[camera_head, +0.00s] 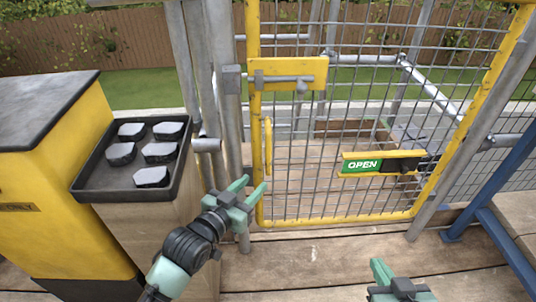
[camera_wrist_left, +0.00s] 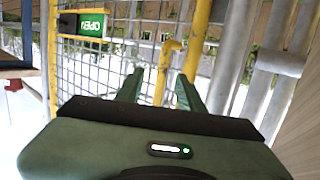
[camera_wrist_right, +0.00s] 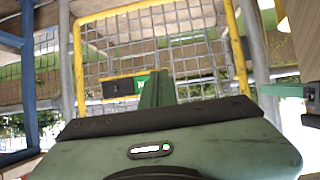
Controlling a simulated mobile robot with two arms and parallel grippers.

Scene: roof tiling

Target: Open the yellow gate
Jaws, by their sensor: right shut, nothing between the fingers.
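The yellow gate (camera_head: 340,218) has a yellow frame filled with grey wire mesh and stands in its opening between grey posts. A vertical yellow handle (camera_head: 267,145) is on its left side; it also shows in the left wrist view (camera_wrist_left: 166,62). Above it, a yellow plate (camera_head: 318,68) carries a grey bolt (camera_head: 280,79) by the left post. A green "OPEN" sign (camera_head: 362,165) sits in a yellow holder at the right. My left gripper (camera_head: 252,185) is open and empty, below the handle. My right gripper (camera_head: 378,266) is shut and empty, low before the gate; it also shows in the right wrist view (camera_wrist_right: 157,88).
A black tray (camera_head: 108,182) with several grey-white pieces stands on a wooden box (camera_head: 150,235) at left, beside a yellow cabinet (camera_head: 50,190). Blue bars (camera_head: 496,230) stand at the right. The plank floor before the gate looks clear.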

